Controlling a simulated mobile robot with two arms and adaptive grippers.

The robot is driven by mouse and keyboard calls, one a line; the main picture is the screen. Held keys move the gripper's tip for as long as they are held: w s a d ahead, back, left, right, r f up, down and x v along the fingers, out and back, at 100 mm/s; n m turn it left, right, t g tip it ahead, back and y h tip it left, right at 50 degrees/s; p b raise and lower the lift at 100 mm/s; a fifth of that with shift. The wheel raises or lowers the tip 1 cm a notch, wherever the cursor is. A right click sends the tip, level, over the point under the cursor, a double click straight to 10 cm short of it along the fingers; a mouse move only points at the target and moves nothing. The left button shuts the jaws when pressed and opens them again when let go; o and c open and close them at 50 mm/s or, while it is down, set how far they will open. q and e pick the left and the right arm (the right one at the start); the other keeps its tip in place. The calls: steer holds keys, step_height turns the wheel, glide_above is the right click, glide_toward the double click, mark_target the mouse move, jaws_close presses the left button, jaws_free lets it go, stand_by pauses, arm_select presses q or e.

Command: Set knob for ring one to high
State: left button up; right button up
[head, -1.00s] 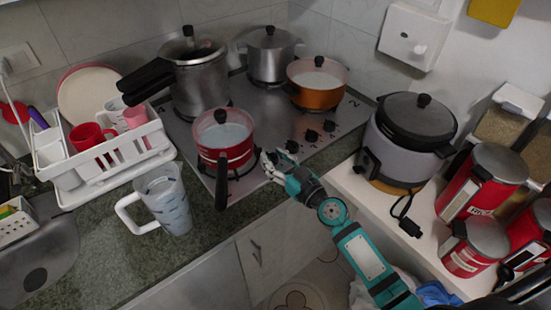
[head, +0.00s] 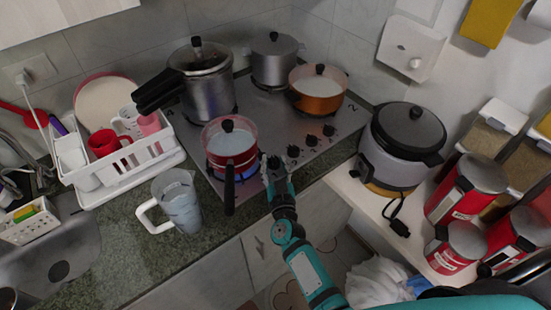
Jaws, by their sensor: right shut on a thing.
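The stovetop (head: 262,118) has a row of dark knobs along its right side. My right gripper (head: 275,168) is at the nearest knob (head: 274,161), at the front end of the row, and is shut on it. The fingers hide part of this knob, so its pointer cannot be read. A red pot with a glass lid (head: 230,146) sits on the front left ring, just left of the gripper. A blue-violet glow (head: 246,172) shows under this pot. The other knobs (head: 311,140) stand free behind the gripper. My left gripper is not in view.
An orange pot (head: 317,92), a pressure cooker (head: 207,85) and a grey pot (head: 275,62) stand on the stove. The red pot's dark handle (head: 229,190) sticks out close to my gripper. A rice cooker (head: 398,146) stands right. A glass pitcher (head: 177,201) stands left.

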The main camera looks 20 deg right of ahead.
steer(key=o, duration=1.2)
